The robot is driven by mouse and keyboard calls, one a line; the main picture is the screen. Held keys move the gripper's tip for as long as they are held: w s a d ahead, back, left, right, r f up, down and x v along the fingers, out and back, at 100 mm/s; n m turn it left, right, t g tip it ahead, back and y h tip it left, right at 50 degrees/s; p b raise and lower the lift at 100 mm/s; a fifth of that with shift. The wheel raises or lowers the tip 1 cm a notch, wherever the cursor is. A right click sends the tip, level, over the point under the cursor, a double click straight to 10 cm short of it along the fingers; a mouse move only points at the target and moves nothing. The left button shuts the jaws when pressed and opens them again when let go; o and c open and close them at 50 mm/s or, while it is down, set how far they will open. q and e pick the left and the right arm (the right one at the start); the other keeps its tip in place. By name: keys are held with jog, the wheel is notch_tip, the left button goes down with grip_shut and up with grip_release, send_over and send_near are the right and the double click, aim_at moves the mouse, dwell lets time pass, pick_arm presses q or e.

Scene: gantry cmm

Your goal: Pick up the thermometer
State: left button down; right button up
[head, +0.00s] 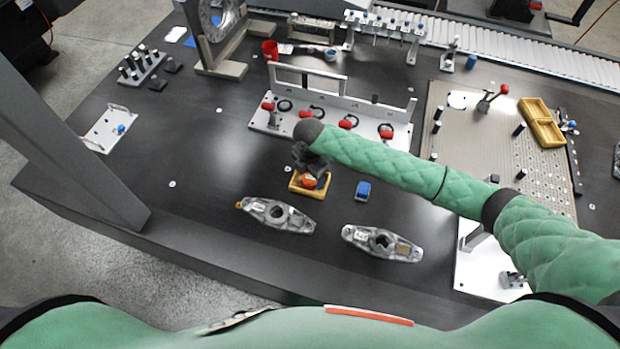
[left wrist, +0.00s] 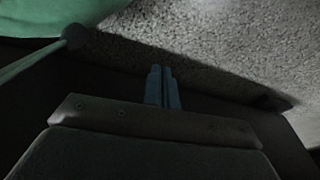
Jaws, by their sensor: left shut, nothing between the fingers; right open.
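My right gripper (head: 309,170) reaches in from the right and is over a small yellow tray (head: 296,188) near the table's middle. A rounded orange-red thing (head: 310,181) shows in the tray, right under the gripper. The gripper hides part of it, and I cannot tell whether they touch. I cannot tell for sure which thing is the thermometer. The right fingers are dark and partly hidden by the wrist; the gripper is open. My left gripper (left wrist: 163,86) shows in the left wrist view, with its fingers together and empty, over grey floor. It is not in the head view.
Two metal castings, one left (head: 298,221) and one right (head: 408,246), lie in front. A white fixture with red-knobbed clamps (head: 366,114) stands behind. The table's left front is clear; a grey post (head: 75,140) stands at left.

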jog(key=shift+f+p, duration=0.35)
jog(key=shift+f, duration=0.9)
jog(key=c, duration=1.1)
pick_arm(q)
jog(key=shift+s+a+f, duration=0.55)
jog(key=shift+s+f, duration=0.15)
jog(key=shift+s, duration=0.05)
